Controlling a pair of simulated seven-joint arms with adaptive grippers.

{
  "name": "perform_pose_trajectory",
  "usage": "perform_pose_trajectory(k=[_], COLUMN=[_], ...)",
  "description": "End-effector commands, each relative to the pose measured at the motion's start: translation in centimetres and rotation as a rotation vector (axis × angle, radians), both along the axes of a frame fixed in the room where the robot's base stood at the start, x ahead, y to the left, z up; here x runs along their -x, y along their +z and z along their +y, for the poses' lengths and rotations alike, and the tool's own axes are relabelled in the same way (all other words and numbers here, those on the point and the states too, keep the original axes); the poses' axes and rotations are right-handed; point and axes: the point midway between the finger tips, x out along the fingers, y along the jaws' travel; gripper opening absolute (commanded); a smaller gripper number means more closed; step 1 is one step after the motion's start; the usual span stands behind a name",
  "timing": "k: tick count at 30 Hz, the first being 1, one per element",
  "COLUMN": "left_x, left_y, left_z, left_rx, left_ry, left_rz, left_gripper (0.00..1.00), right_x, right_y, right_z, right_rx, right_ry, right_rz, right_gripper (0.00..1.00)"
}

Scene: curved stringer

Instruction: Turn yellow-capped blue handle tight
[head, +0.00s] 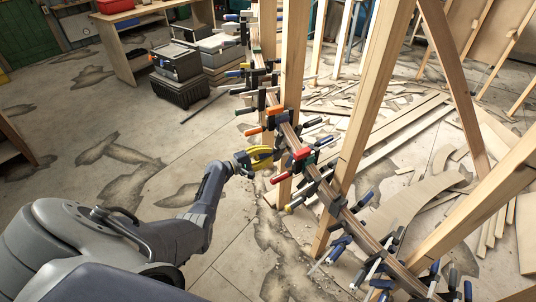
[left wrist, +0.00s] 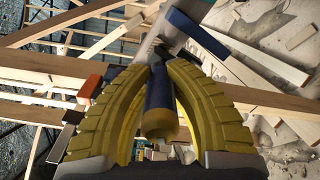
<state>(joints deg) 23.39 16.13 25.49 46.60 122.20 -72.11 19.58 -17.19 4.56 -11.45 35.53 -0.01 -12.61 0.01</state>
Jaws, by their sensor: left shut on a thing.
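My left gripper (head: 261,157) has yellow fingers and is at the curved wooden stringer (head: 325,190), on its left side. In the left wrist view my left gripper (left wrist: 165,66) is shut on a blue handle with a yellow cap (left wrist: 158,108). The handle lies between the two fingers, and its yellow end faces the wrist camera. In the head view the fingers largely hide this handle. The right gripper is not in view.
Several clamps with blue, red and orange handles line the stringer; a red one (head: 290,175) is close to my gripper. Wooden posts (head: 370,95) stand just right of it. Tool cases (head: 178,75) sit at upper left. The floor at left is mostly clear.

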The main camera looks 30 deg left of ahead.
Motion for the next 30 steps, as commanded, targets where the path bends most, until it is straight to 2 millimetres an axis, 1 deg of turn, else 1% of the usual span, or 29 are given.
perform_pose_trajectory(k=[30], left_x=[-0.01], left_y=[-0.25], left_z=[-0.13], left_rx=[-0.837], left_ry=[-0.002], left_rz=[-0.474], left_gripper=[0.0], right_x=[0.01], right_y=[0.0], right_z=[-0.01], right_rx=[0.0], right_ry=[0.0], right_rz=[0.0], right_gripper=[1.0])
